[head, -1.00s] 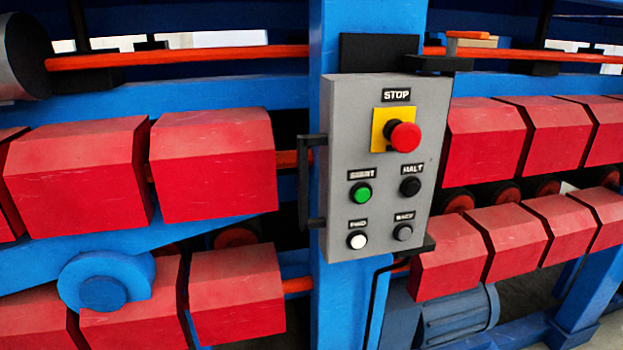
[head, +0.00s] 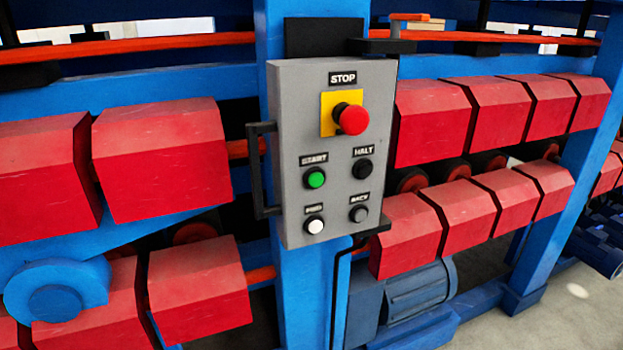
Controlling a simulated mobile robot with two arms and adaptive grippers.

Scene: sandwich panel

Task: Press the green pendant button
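The green button (head: 315,178) sits under a START label on the left side of a grey pendant box (head: 290,105). The box is fixed to a blue post. Above the green button is a red STOP mushroom button (head: 352,119) on a yellow plate. A black HALT button (head: 363,168) is to its right. A white button (head: 314,225) is below it, with a dark grey BACK button (head: 358,213) at the lower right. Neither of my grippers shows in the head view.
A black handle (head: 256,170) sticks out from the box's left side. Red block-shaped rollers (head: 165,160) line both sides of the blue post (head: 297,300). A blue motor (head: 420,290) stands low at the right. The space before the box looks clear.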

